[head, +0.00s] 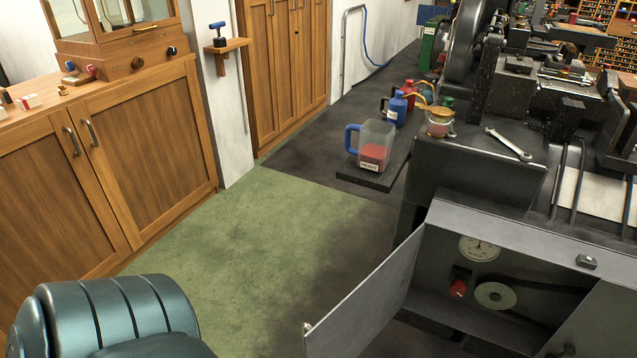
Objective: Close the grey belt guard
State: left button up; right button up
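The grey belt guard (368,298) is a flat panel at the lower middle in the head view. It stands open, swung out to the left from the front of the grey machine housing, with a small knob near its lower left edge. The bottom edge of the guard is cut off by the frame. Neither of my grippers is in view.
A jug of red liquid (374,145) stands on a dark shelf left of the machine. A wrench (508,144) lies on the machine top. Wooden cabinets (110,165) line the left. The green floor (245,245) between them and the guard is clear.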

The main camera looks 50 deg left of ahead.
aim_at(348, 329)
jog(key=j+u, duration=0.3)
jog(key=u, duration=0.2)
jog(key=j+u, duration=0.35)
jog(key=u, duration=0.15)
jog(key=j+u, duration=0.35)
jog(key=u, duration=0.15)
jog(key=i+j+z, duration=0.15)
jog(key=z, duration=0.3)
jog(key=j+z, duration=0.35)
jog(key=z, duration=0.15)
jog(key=j+z, duration=0.7)
jog(key=z, duration=0.25)
jog(key=i, duration=0.05)
